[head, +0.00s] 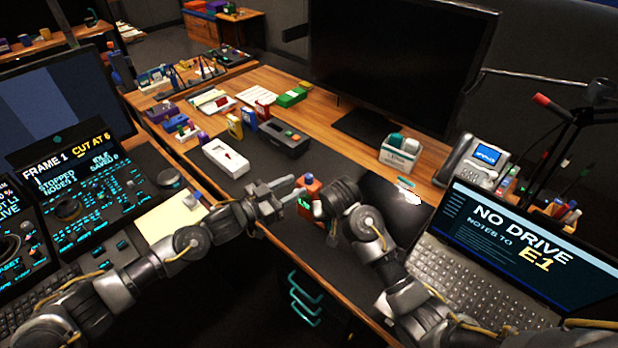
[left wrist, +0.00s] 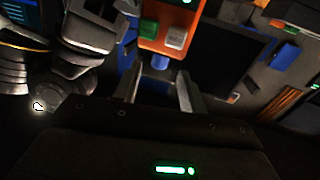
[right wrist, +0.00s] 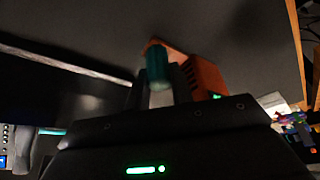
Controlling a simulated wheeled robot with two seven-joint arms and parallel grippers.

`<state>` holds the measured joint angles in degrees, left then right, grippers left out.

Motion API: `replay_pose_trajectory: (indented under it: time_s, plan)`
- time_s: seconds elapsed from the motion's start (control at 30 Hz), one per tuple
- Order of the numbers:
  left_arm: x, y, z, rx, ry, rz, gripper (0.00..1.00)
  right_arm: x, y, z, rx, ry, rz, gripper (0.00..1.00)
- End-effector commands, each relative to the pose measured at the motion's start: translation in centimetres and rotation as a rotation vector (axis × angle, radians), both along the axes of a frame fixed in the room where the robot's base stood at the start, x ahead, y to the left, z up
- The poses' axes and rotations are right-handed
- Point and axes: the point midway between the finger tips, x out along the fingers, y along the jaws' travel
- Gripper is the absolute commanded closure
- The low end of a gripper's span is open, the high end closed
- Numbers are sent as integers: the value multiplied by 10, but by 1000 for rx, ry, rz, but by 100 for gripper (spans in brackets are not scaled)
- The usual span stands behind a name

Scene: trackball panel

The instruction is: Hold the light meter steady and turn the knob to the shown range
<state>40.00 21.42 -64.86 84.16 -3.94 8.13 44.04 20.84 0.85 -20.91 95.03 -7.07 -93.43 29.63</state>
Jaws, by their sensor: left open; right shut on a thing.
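The light meter (head: 312,186) is a small orange block with a green-lit display, held above the dark desk mat between my two grippers. In the left wrist view its orange face (left wrist: 152,40) shows a green and a pale button, with a blue knob (left wrist: 160,62) at its lower edge. My left gripper (head: 291,187) is open, its fingertips on either side of the blue knob and apart from it. My right gripper (right wrist: 160,90) is shut on the light meter; a teal cylinder (right wrist: 158,68) shows at its fingertips. The range marking is too small to read.
A white box (head: 226,158) and a dark device (head: 284,138) lie on the mat behind. A laptop (head: 530,240) stands at right, a control panel (head: 85,190) at left. A large monitor (head: 395,65) stands behind. The mat near the desk's front edge (head: 300,270) is clear.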

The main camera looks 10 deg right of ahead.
Motion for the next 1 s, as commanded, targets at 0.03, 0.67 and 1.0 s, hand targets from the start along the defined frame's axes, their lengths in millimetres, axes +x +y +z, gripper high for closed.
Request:
replay_pose_trajectory:
  time_s: [0.03, 0.67, 1.0]
  plan:
    - [5, -10, 1, 0, -1, -1, 58, 0, 0, 0, 0, 0, 0, 100]
    - [29, -54, 0, 1, 0, 0, 58, 0, 0, 0, 0, 0, 0, 100]
    - [29, -53, 0, 1, 0, 0, 91, 0, 0, 0, 0, 0, 0, 100]
